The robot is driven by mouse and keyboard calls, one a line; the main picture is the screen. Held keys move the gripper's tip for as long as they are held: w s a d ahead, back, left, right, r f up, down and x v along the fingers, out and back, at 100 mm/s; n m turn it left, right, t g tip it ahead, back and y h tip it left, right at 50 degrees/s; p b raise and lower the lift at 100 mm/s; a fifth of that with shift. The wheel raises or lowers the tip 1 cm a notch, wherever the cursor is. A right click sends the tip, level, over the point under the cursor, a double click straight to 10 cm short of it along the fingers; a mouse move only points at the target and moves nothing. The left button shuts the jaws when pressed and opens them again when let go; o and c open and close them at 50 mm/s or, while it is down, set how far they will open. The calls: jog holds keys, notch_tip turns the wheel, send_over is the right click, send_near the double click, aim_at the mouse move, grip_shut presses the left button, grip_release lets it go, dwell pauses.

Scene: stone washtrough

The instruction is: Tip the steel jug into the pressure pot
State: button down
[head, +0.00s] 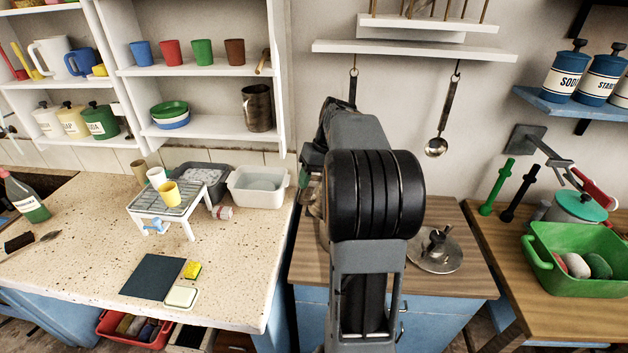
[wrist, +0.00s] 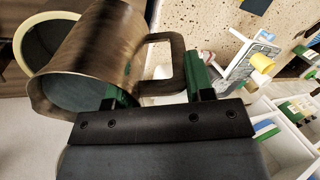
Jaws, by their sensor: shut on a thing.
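The steel jug (wrist: 95,55) is brownish, worn metal and fills the upper left of the wrist view. My gripper (wrist: 158,90) is shut on it at the handle side, with green fingers beside the handle (wrist: 178,65). The jug lies tilted, its open mouth toward the lower left of the wrist view. Behind it is a round vessel with a cream rim (wrist: 22,62), partly hidden; I cannot tell whether this is the pressure pot. In the head view my arm hides the jug and gripper. A pot with a teal lid (head: 580,206) stands on the right table.
A wooden-topped cabinet (head: 460,285) is under my arm, with a metal dish (head: 425,262) on it. A ladle (head: 437,146) hangs above. Left is a speckled worktop with a white rack (head: 150,208) and tub (head: 258,190). A green basin (head: 560,285) sits right. Another metal jug (head: 257,107) stands on the shelf.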

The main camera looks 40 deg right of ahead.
jog(key=shift+d+r, duration=0.15)
jog(key=shift+r, duration=0.05)
jog(key=shift+s+d+r+t+y+p, duration=0.15)
jog(key=shift+d+r+t+y+p, duration=0.2)
jog(key=shift+y+p, duration=0.45)
jog(key=shift+s+d+r+y+p, duration=0.15)
jog(key=shift+d+r+y+p, duration=0.25)
jog(key=shift+y+p, duration=0.3)
dwell(1.9)
jog(key=shift+s+d+r+t+y+p, duration=0.1)
jog(key=shift+d+t+y+p, duration=0.15)
jog(key=shift+d+y+p, duration=0.15)
jog(key=shift+s+d+r+t+y+p, duration=0.1)
jog(key=shift+d+t+y+p, duration=0.15)
jog(key=shift+y+p, duration=0.25)
dwell(3.5)
